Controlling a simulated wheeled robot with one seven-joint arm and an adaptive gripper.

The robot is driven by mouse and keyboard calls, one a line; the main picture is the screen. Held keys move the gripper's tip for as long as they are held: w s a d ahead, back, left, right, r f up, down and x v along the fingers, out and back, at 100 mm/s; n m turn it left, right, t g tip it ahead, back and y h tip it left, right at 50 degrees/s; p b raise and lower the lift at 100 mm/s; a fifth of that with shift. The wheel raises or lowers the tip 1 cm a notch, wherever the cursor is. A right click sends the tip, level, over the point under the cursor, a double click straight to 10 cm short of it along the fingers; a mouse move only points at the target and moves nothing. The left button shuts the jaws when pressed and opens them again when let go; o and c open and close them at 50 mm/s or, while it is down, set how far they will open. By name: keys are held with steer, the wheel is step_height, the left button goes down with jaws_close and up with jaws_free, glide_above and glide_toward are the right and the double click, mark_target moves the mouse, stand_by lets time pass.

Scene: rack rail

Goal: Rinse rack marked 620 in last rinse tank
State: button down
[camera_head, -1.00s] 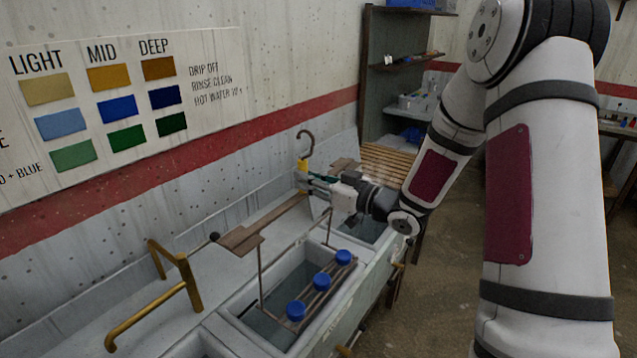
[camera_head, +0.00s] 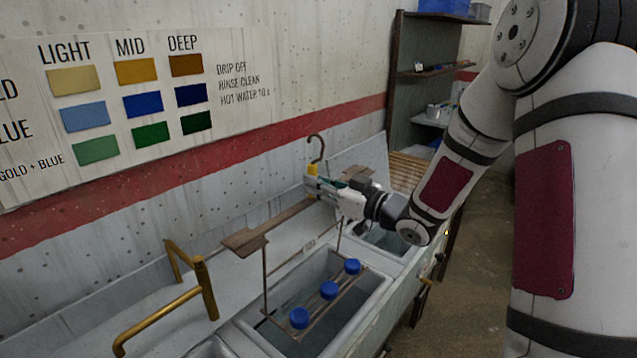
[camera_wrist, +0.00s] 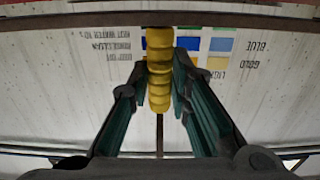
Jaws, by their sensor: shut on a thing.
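My gripper (camera_head: 318,180) is shut on the yellow grip of a hooked rack in the head view; the same yellow grip (camera_wrist: 159,68) sits between my fingers in the wrist view. The rack (camera_head: 264,272) has a dark hook above the grip, a brown flat bar, thin rods down and a lower rail. Three blue caps (camera_head: 328,290) sit on the lower rail. The rail hangs over or within the opening of a grey tank (camera_head: 375,302); I cannot tell how deep. No number is readable on the rack.
A brass spout (camera_head: 205,288) stands at the left on the counter. Another basin (camera_head: 385,240) lies beyond, under my wrist. A wall chart (camera_head: 130,100) shows colour swatches. A shelf unit (camera_head: 420,90) and wooden slats (camera_head: 408,168) are at the back.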

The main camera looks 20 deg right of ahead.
step_height(320, 180, down, 18)
steer(key=b, duration=0.8)
steer(key=shift+s+f, duration=0.15)
steer(key=shift+f, duration=0.05)
steer(key=shift+s+d, duration=0.1)
steer(key=shift+d, duration=0.05)
steer(key=shift+s+d, duration=0.35)
steer(key=shift+s, duration=0.2)
steer(key=shift+w, duration=0.1)
stand_by(0.3)
steer(key=shift+x, duration=1.5)
steer(key=shift+r, duration=0.1)
stand_by(1.7)
